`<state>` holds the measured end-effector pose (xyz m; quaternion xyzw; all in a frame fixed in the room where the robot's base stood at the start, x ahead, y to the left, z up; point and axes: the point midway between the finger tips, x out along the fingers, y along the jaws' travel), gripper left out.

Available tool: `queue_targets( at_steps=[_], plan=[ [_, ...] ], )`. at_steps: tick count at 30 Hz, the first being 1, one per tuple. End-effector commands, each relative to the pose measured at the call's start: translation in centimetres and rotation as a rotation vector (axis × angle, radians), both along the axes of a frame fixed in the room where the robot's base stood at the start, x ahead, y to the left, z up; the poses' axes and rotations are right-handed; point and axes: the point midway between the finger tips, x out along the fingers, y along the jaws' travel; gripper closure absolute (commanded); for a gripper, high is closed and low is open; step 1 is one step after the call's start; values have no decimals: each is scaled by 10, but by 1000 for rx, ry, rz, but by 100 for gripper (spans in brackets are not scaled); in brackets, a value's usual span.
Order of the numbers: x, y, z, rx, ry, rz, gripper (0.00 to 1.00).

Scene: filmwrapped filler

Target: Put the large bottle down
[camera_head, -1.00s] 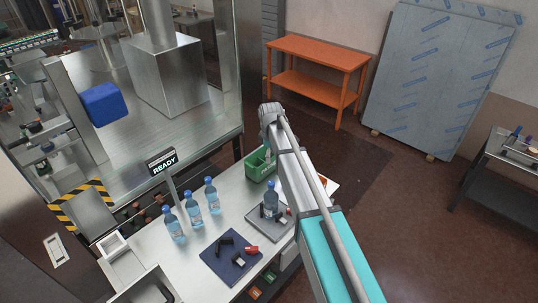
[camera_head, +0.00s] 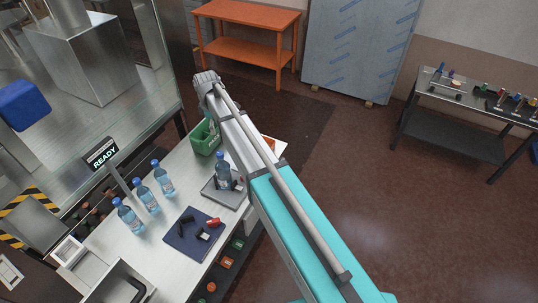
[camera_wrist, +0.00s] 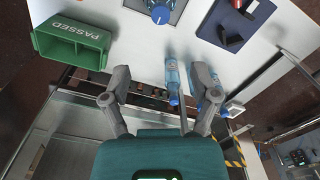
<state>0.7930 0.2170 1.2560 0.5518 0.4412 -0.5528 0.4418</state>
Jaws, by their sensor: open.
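A bottle with a blue cap (camera_head: 224,172) stands upright on a grey plate (camera_head: 212,197) on the white bench; its size against the others is hard to judge. In the wrist view its cap (camera_wrist: 160,14) is at the top, beyond my fingertips. Three similar clear bottles stand in a row to its left, among them the middle one (camera_head: 146,197). My gripper (camera_wrist: 160,72) is open; a row bottle (camera_wrist: 172,82) shows between its fingers, apparently farther off, with no contact visible. My arm hides the gripper in the head view.
A green crate (camera_head: 196,142) marked PASSED in the wrist view (camera_wrist: 62,52) stands behind the plate. A dark blue mat (camera_head: 181,245) holds black and red items. A READY sign (camera_head: 101,153) stands at left. Orange (camera_head: 247,16) and dark (camera_head: 455,132) tables stand apart across open floor.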

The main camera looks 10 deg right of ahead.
Motion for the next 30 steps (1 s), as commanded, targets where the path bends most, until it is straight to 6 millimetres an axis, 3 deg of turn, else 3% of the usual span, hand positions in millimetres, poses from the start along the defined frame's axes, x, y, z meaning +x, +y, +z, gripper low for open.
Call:
queue_targets(
  at_steps=[8,18,24,30],
  plan=[
    [-58,-64,0,0,0,-288,23],
    [-179,-170,0,-2,-1,-919,23],
    [-234,-206,0,-2,-2,-1214,23],
    [-255,-218,0,-2,-2,-1343,23]
  ],
)
